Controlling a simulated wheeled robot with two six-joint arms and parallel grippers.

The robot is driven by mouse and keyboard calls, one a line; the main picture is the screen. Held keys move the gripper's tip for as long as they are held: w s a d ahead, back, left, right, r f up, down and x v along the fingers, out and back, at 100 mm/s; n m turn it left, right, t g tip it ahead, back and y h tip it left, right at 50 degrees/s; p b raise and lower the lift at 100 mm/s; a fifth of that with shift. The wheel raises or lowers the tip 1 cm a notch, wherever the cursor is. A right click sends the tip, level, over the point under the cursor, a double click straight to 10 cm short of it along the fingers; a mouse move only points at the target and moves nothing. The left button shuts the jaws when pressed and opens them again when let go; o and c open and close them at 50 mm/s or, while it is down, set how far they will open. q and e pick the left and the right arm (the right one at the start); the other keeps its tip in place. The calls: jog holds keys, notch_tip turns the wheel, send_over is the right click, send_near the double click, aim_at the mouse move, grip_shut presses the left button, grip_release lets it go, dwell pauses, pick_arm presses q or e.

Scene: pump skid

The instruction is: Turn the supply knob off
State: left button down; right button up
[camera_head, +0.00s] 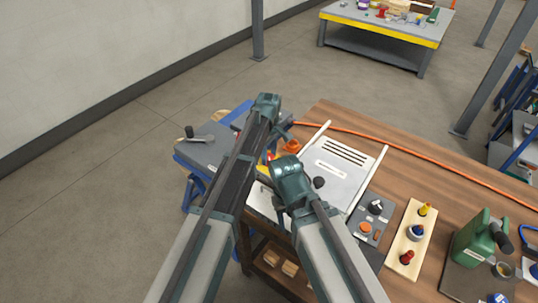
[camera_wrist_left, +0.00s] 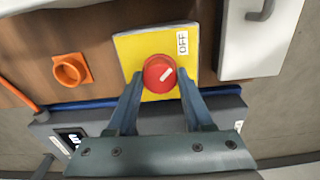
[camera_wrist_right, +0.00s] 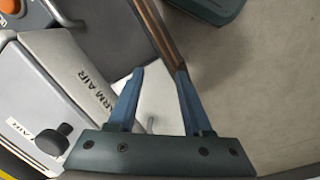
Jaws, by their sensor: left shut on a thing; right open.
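The supply knob (camera_wrist_left: 158,74) is a round red knob with a white mark, on a yellow plate (camera_wrist_left: 127,49) with an OFF label (camera_wrist_left: 182,43). The white mark slants up and right, roughly toward the label. My left gripper (camera_wrist_left: 160,87) has a finger on each side of the knob and is shut on it. In the head view, the left gripper (camera_head: 272,143) is by the bench's left end, where arms partly hide the plate (camera_head: 262,169). My right gripper (camera_wrist_right: 160,75) is open and empty, beside a grey-white unit with a "WARM AIR" label (camera_wrist_right: 90,85).
An orange ring fitting (camera_wrist_left: 72,69) is left of the plate, and a white cabinet with a handle (camera_wrist_left: 250,45) is right. On the wooden bench, a cream board (camera_head: 419,222) and a green jug (camera_head: 474,239) stand right of my arms.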

aim_at(269, 156)
pick_arm(q)
jog(key=shift+n, duration=0.3)
dwell(0.4)
jog(key=shift+c, duration=1.4)
grip_release()
jog(key=shift+r, duration=0.15)
pick_arm(e)
jog(key=shift+r, duration=0.15)
pick_arm(q)
notch_tip(269, 156, up, 14)
jog(key=p, duration=1.3)
jog(key=shift+f+p, duration=0.25)
jog(key=shift+p, duration=0.15)
pick_arm(e)
notch_tip(269, 156, up, 14)
jog(key=shift+f, duration=0.25)
